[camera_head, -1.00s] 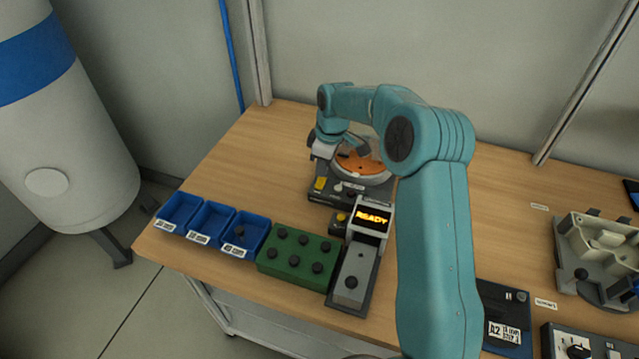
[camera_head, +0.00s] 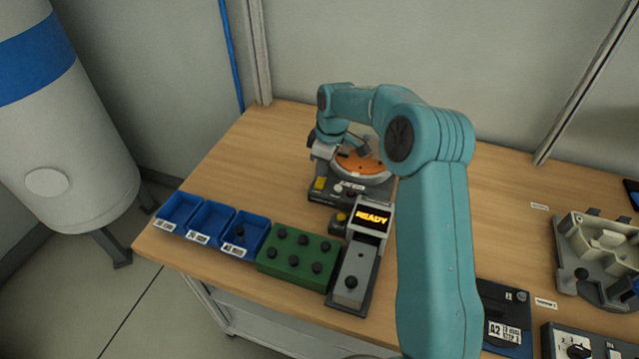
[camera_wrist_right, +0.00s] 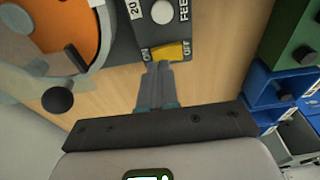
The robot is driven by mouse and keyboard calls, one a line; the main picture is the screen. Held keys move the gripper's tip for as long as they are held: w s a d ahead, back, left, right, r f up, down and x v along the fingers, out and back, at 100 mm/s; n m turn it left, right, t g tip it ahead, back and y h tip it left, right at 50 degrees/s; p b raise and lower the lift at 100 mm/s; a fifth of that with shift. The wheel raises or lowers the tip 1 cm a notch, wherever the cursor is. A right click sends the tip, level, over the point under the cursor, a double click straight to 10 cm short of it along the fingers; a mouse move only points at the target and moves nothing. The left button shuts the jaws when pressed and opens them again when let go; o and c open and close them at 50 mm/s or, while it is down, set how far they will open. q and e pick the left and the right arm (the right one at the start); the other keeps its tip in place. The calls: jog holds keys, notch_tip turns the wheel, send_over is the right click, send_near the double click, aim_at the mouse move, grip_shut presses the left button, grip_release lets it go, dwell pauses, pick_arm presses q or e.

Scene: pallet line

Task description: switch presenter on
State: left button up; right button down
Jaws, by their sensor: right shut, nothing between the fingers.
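The presenter (camera_head: 345,193) is a dark box with a round orange dish (camera_head: 358,162), standing at the back middle of the bench. Its yellow rocker switch (camera_head: 319,184) is at the front left; in the right wrist view the switch (camera_wrist_right: 171,51) lies between the labels ON and OFF. My right gripper (camera_wrist_right: 165,66) is shut and empty, with its fingertips right at the near edge of the switch. I cannot tell whether they touch it or which way the rocker is tilted. My left gripper is out of view.
Before the presenter stands a unit with a lit READY display (camera_head: 373,218). A green block with black knobs (camera_head: 297,258) and blue bins (camera_head: 210,222) sit to its left. A grey fixture (camera_head: 600,250) stands at the right. The back left of the bench is clear.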

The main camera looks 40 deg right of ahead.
aim_at(322, 180)
jog(key=shift+f+b, duration=0.5)
jog(key=shift+f, duration=0.35)
notch_tip(322, 180, up, 7)
jog(key=p, duration=0.5)
dwell(0.5)
dwell(0.5)
